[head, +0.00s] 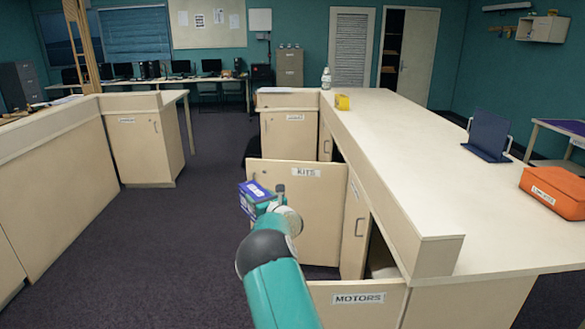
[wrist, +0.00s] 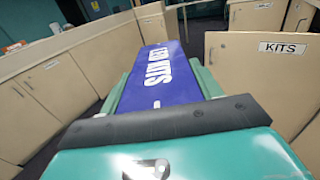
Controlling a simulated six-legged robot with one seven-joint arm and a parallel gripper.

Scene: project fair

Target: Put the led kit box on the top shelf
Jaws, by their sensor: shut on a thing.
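The led kit box (head: 253,196) is blue and purple; white "LED KITS" lettering shows on it in the wrist view (wrist: 168,70). My gripper (head: 268,207) is shut on it, with a green finger along each side in the wrist view. The box is held up off the floor, left of the cabinet door marked KITS (head: 300,215). My arm hides part of the gripper in the head view. I cannot tell which surface is the top shelf; the cabinet insides are mostly hidden.
The KITS door stands out into the aisle beside my gripper; it shows at right in the wrist view (wrist: 255,70). A MOTORS panel (head: 357,312) is nearer. The long counter (head: 430,150) holds an orange case (head: 553,192) and a blue panel (head: 487,135). Dark floor (head: 140,245) is clear at left.

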